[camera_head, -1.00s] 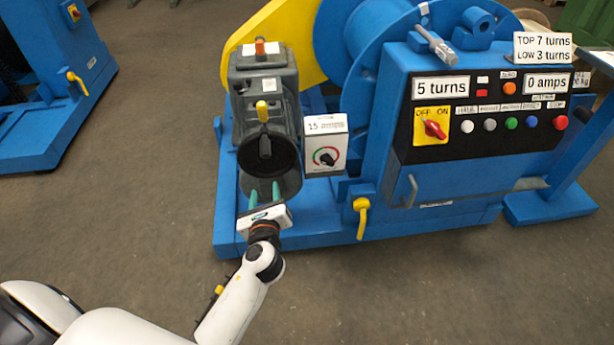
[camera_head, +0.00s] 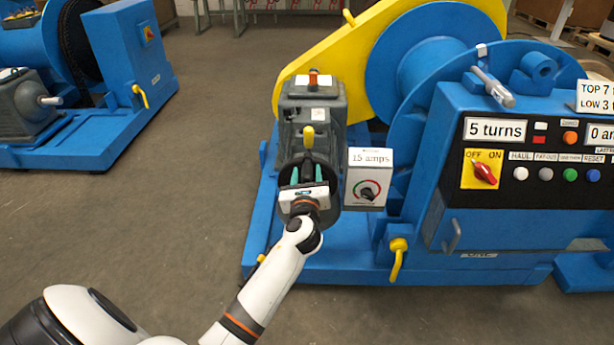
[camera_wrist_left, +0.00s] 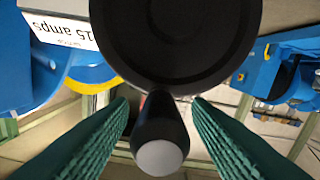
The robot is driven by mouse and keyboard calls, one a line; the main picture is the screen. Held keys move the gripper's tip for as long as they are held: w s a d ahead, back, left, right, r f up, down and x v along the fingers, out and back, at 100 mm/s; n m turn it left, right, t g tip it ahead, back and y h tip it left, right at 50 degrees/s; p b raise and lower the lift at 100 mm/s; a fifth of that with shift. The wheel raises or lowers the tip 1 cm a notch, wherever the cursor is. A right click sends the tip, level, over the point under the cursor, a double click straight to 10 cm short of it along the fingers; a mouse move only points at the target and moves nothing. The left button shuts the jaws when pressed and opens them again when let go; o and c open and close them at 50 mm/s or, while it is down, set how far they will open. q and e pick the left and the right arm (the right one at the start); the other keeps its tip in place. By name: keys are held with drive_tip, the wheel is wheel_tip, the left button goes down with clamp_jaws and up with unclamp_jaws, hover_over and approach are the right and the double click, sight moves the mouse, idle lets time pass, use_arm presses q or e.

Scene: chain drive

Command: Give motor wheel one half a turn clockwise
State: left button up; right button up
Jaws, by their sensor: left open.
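The motor wheel (camera_head: 284,180) is a dark round handwheel on the front of the grey motor housing (camera_head: 335,112). In the left wrist view the black wheel (camera_wrist_left: 175,40) fills the top middle. Its crank handle (camera_wrist_left: 160,135) points toward the camera with a pale grey end. My left gripper (camera_head: 307,173) is in front of the wheel. Its green fingers (camera_wrist_left: 160,115) are open, one on each side of the handle, with a visible gap to it on both sides. In the head view the gripper hides much of the wheel. My right gripper is out of view.
A white dial box (camera_head: 368,178) reading 15 amps stands just right of the wheel. The control panel (camera_head: 530,150) reads 5 turns.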

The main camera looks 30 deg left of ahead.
use_arm(q)
drive_tip(key=shift+w+a, duration=0.15)
drive_tip(key=shift+w, duration=0.05)
clamp_jaws()
idle(0.3)
